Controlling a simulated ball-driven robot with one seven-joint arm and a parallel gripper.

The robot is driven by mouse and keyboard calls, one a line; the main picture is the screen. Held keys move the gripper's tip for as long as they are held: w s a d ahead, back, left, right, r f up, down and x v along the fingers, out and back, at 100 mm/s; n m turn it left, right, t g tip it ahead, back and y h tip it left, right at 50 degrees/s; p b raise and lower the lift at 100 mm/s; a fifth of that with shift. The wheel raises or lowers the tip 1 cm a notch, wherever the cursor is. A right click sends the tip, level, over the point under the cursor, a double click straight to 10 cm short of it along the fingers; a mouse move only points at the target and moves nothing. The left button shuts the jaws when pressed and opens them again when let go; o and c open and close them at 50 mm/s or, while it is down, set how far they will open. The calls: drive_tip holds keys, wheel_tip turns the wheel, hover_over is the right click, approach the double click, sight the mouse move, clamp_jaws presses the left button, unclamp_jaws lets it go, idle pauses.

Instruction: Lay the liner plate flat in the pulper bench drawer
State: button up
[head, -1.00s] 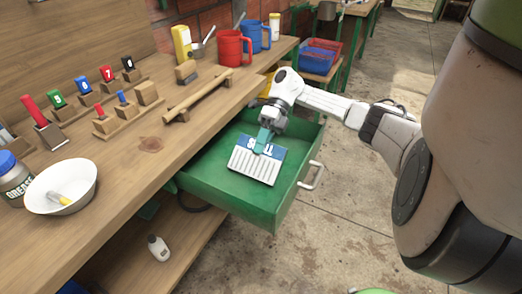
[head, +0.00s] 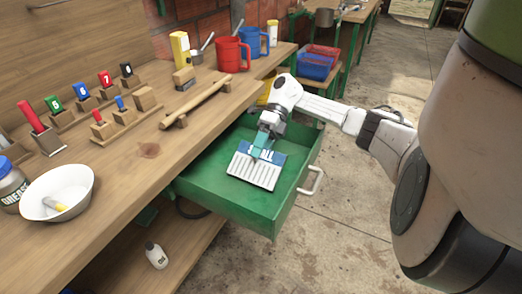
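The liner plate (head: 252,174) is a pale ribbed plate with a blue label band along its far edge. It is inside the green bench drawer (head: 228,205), which is pulled out from the bench. My gripper (head: 261,147) reaches down over the drawer, its teal fingers at the plate's blue edge. The fingers cover part of the label and appear closed on the plate. The plate looks close to the drawer floor, but I cannot tell whether it touches it or is fully flat.
The wooden bench top (head: 150,150) holds a white bowl (head: 57,192), numbered tools in blocks, a wooden rail (head: 197,104) and a red mug (head: 232,55). The drawer handle (head: 312,181) sticks out at right. A small bottle (head: 156,255) stands on the lower shelf.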

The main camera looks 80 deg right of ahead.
drive_tip(key=v, duration=1)
drive_tip(key=shift+d+r+b, duration=0.2)
drive_tip(key=shift+d+b, duration=0.15)
drive_tip(key=shift+b, duration=0.1)
idle(0.5)
